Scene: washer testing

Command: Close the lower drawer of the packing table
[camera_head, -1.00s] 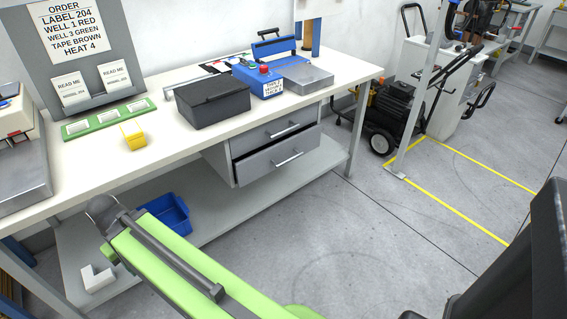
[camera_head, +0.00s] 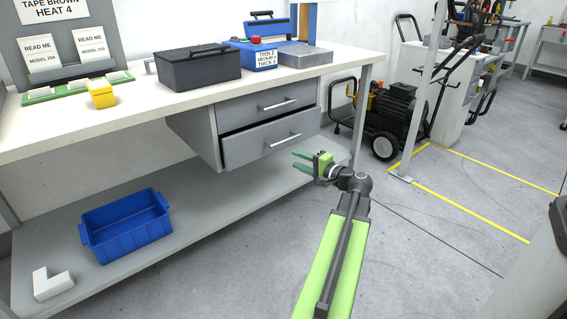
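The packing table (camera_head: 140,120) has two grey drawers under its top at the right. The lower drawer (camera_head: 250,148) stands out a little past the upper drawer (camera_head: 240,112), so it is partly open. It has a silver bar handle (camera_head: 284,140). My gripper (camera_head: 302,160) is at the end of my green arm, to the right of and slightly below the lower drawer's handle in the picture. Its two green fingers point left, apart and with nothing between them. It appears not to touch the drawer, though the depth gap is hard to judge.
A blue bin (camera_head: 128,228) and a white L-shaped block (camera_head: 52,284) sit on the table's lower shelf (camera_head: 205,212). A dark grey box (camera_head: 197,68) and yellow block (camera_head: 101,94) are on top. A black wheeled machine (camera_head: 390,110) stands to the right. The floor in front is clear.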

